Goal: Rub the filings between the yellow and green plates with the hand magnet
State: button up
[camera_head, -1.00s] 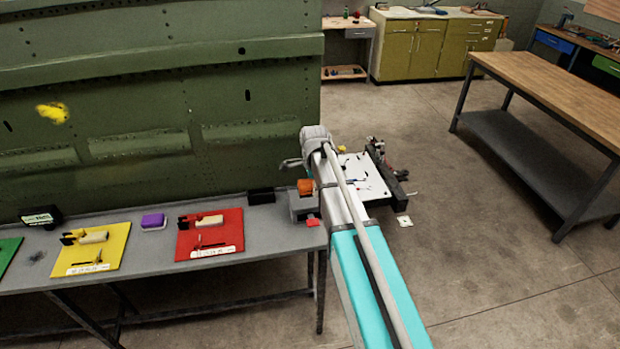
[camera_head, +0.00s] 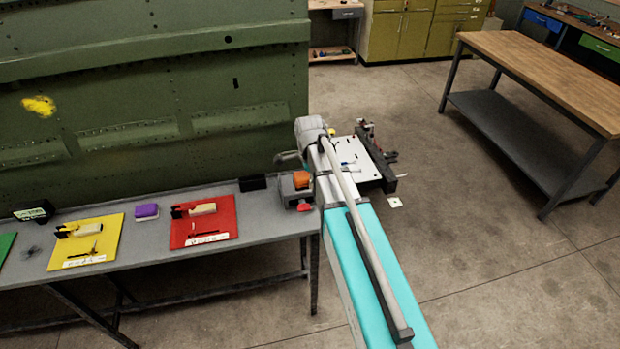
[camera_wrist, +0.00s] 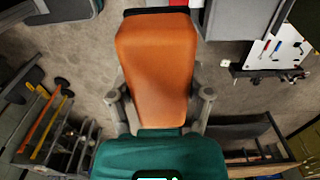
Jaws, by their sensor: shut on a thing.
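My gripper (camera_wrist: 161,108) is shut on an orange block with a dark end, which looks like the hand magnet (camera_wrist: 157,65). Its fingers press on both sides of the block. In the head view an orange block (camera_head: 301,179) shows beside my arm at the bench's right end; my gripper is hard to make out there. The yellow plate (camera_head: 108,243) lies on the left of the bench. The green plate (camera_head: 5,243) is cut off by the left edge. A small dark smudge of filings (camera_head: 32,250) lies on the bench between them, far left of my arm.
The grey bench (camera_head: 150,250) runs along a green fuselage panel (camera_head: 150,80). A red plate (camera_head: 203,232), a purple block (camera_head: 147,211) and a black box (camera_head: 253,183) are on it. A wood-topped table (camera_head: 540,75) stands right; open floor lies between.

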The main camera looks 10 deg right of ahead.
jog(key=o, duration=0.7)
jog(key=c, duration=0.4)
notch_tip(320, 180, down, 6)
jog(key=b, duration=0.5)
jog(key=shift+r+b, duration=0.2)
jog(key=shift+b, duration=0.1)
jog(key=shift+s, duration=0.1)
